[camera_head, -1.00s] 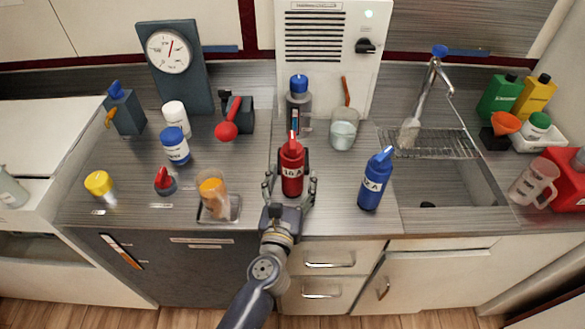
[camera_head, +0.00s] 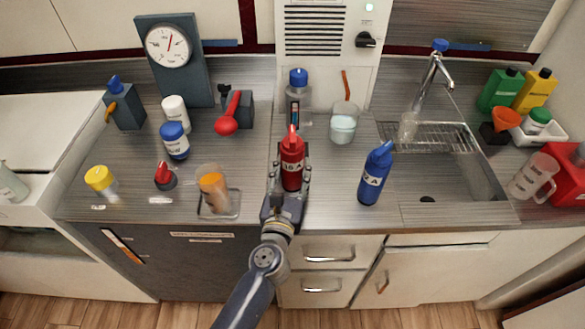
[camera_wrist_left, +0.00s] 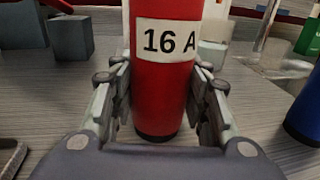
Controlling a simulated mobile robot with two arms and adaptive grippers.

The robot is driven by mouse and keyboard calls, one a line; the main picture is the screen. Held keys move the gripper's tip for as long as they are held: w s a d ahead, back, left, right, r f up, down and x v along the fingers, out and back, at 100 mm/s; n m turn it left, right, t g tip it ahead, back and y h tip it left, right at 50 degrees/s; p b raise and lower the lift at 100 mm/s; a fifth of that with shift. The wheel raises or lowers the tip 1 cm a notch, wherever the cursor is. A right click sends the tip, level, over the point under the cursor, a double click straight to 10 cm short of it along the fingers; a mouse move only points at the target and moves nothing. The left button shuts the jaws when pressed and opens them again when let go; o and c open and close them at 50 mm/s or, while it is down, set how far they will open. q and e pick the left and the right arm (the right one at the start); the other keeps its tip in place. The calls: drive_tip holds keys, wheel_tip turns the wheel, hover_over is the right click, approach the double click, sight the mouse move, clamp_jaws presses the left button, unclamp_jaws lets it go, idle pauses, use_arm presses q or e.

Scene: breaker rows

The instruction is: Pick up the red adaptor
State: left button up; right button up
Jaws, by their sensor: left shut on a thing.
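The red adaptor (camera_head: 292,164) is an upright red cylinder with a white "16 A" label and a red lever on top. It stands on the counter near the front edge, in the middle of the head view. My left gripper (camera_head: 290,182) is shut on it, one finger on each side. In the left wrist view the red adaptor (camera_wrist_left: 165,85) fills the space between the fingers of my left gripper (camera_wrist_left: 165,95), and its dark base appears to be at counter level. My right gripper is not in view.
A blue adaptor (camera_head: 374,176) stands to the right. A grey, blue-capped device (camera_head: 298,98) and a beaker (camera_head: 343,124) stand behind. An orange-filled cup (camera_head: 214,190) sits in a tray to the left. The sink (camera_head: 450,180) is on the right.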

sight(290, 169)
use_arm(q)
drive_tip(key=shift+r+p, duration=0.45)
drive_tip(key=shift+r, duration=0.4)
wheel_tip(290, 169, up, 2)
drive_tip(key=shift+r+p, duration=0.15)
drive_tip(key=shift+p, duration=0.55)
drive_tip(key=s+r+b, duration=0.1)
drive_tip(key=s+b, duration=0.3)
drive_tip(key=s, duration=1.2)
drive_tip(key=shift+w, duration=0.2)
